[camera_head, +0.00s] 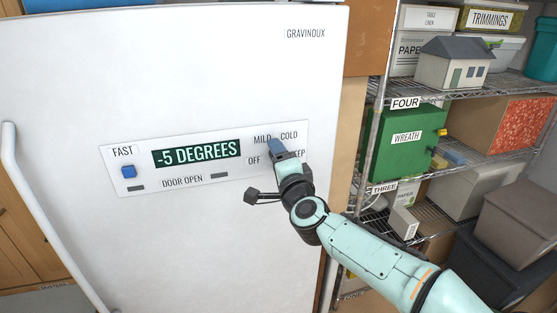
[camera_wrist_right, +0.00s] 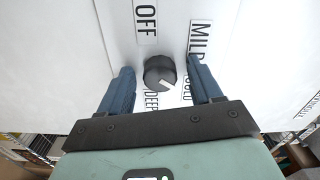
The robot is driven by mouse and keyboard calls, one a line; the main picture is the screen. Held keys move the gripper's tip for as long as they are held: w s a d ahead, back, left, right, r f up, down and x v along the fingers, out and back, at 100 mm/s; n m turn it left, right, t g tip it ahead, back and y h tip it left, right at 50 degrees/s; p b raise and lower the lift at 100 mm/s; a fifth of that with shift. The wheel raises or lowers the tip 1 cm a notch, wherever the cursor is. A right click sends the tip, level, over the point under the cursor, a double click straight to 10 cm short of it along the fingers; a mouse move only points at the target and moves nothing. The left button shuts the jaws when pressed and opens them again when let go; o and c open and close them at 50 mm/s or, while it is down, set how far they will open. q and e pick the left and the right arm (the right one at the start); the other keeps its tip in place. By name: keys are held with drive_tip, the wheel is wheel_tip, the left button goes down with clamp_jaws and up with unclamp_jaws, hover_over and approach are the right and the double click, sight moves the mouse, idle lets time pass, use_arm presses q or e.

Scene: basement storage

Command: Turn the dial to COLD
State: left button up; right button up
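The dial (camera_wrist_right: 159,71) is a dark grey round knob on the white freezer's control panel (camera_head: 135,158). In the right wrist view it sits between the two blue fingers of my right gripper (camera_wrist_right: 162,88), with a gap on each side. A white pointer mark shows on the knob's lower right; its exact setting is hard to tell. The labels OFF (camera_wrist_right: 146,20), MILD (camera_wrist_right: 200,38), COLD (camera_wrist_right: 187,92) and DEEP (camera_wrist_right: 151,100) surround it. In the head view my right gripper (camera_head: 280,150) covers the dial. The display (camera_head: 197,153) reads -5 DEGREES. My left gripper is out of view.
A blue FAST button (camera_head: 128,171) and a DOOR OPEN label (camera_head: 182,181) are on the panel's left part. The freezer's handle (camera_head: 30,205) is at the far left. A wire shelf with boxes, including a green WREATH box (camera_head: 405,142), stands at the right.

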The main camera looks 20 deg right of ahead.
drive_tip(key=s+b, duration=0.1)
drive_tip(key=s, duration=1.2)
drive_tip(key=shift+s+d, duration=0.2)
drive_tip(key=shift+d, duration=0.05)
